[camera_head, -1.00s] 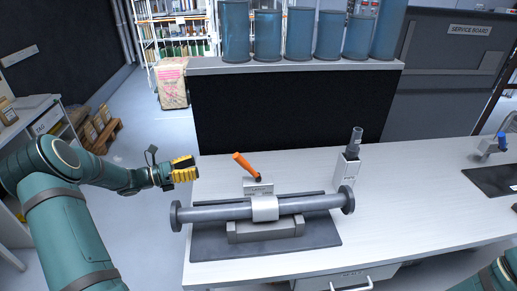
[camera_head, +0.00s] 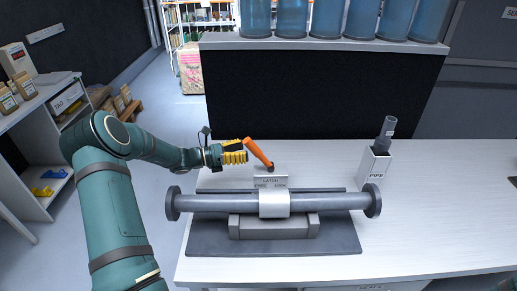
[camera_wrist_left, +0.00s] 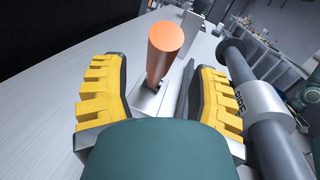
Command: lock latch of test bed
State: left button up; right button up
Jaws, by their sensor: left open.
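The latch's orange handle (camera_head: 257,152) tilts up and to the left from a black pivot behind a small grey plate marked LATCH (camera_head: 270,183). The plate stands at the back of the test bed (camera_head: 275,229). My left gripper (camera_head: 244,152), with yellow padded fingers, is just left of the handle's upper end. In the left wrist view the gripper (camera_wrist_left: 160,95) is open, and the handle (camera_wrist_left: 164,52) stands between and beyond its fingers. Whether they touch is unclear. My right gripper is out of view.
A grey holder marked PIPE (camera_head: 375,166) with an upright tube stands to the right on the white bench (camera_head: 440,210). A dark panel with a shelf of blue cylinders (camera_head: 291,18) rises behind. The bench between is clear.

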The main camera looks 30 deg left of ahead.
aim_at(259, 155)
pick_arm(q)
jog(key=x, duration=0.5)
jog(key=shift+w+d, duration=0.25)
jog(key=shift+w, duration=0.05)
grip_shut()
jog(key=shift+f, duration=0.1)
